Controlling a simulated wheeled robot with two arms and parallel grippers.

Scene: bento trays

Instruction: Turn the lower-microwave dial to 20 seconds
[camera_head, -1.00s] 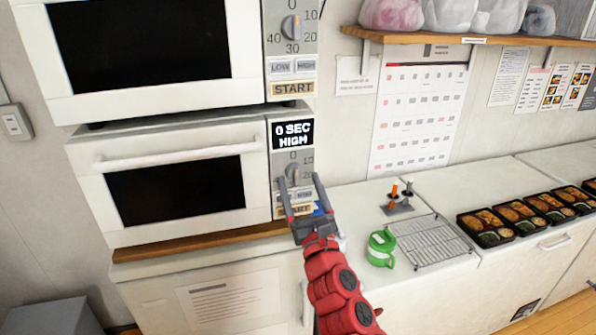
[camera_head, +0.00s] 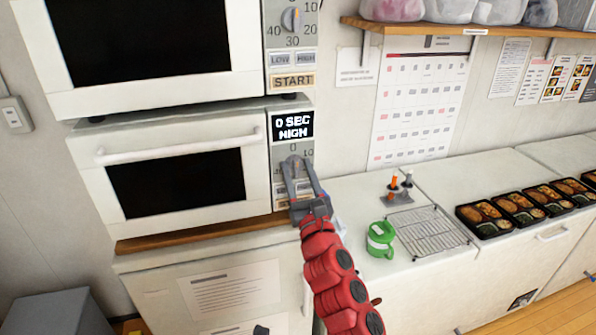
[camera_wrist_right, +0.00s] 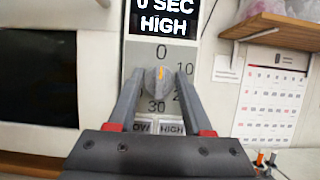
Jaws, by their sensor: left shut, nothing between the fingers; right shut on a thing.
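The lower microwave (camera_head: 85,170) has a display (camera_head: 293,125) that reads 0 SEC HIGH, also legible in the right wrist view (camera_wrist_right: 163,22). Its grey dial (camera_wrist_right: 157,86) has an orange mark pointing up, near the 0. My right gripper (camera_head: 293,163) is shut on the dial, with one finger on each side of it. In the head view the fingers cover most of the dial. A small dark tip of my left gripper (camera_head: 261,330) shows at the bottom edge, low in front of the cabinet, shut and empty.
The upper microwave (camera_head: 250,82) sits just above, with its own dial (camera_head: 291,20). A green cup (camera_head: 380,240), a wire rack (camera_head: 428,232) and several bento trays (camera_head: 487,226) stand on the counters to the right. A shelf (camera_head: 470,30) juts from the wall.

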